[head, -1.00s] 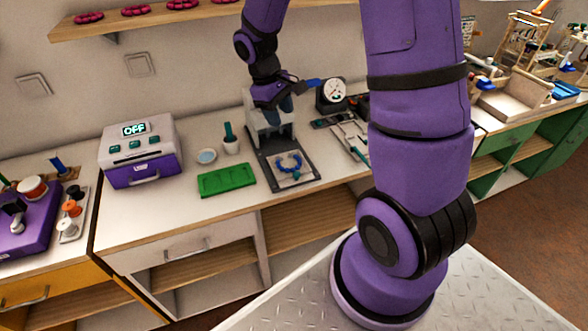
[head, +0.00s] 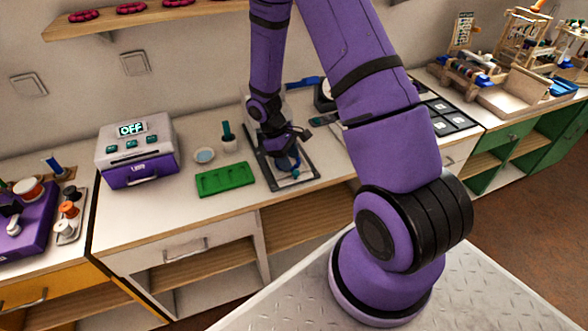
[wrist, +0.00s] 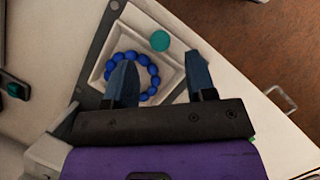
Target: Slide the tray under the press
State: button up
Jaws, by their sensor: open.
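The tray (wrist: 119,32) is light and square with a raised rim, lying on the front part of the press's dark base (head: 311,181). A ring of blue beads (wrist: 153,73) lies in it, and a round teal knob (wrist: 160,41) shows at its far rim in the wrist view. My gripper (wrist: 163,80) is open above the tray, its two blue fingers apart with nothing gripped between them. One finger overlaps the bead ring in the picture; I cannot tell whether they touch. In the head view my gripper (head: 290,162) covers most of the tray and the press's upright.
A purple-and-white box reading OFF (head: 137,152) is farther left. The counter's front edge is close to the tray.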

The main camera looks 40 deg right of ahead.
aim_at(295, 171)
jog(key=shift+x, duration=2.35)
grip_shut()
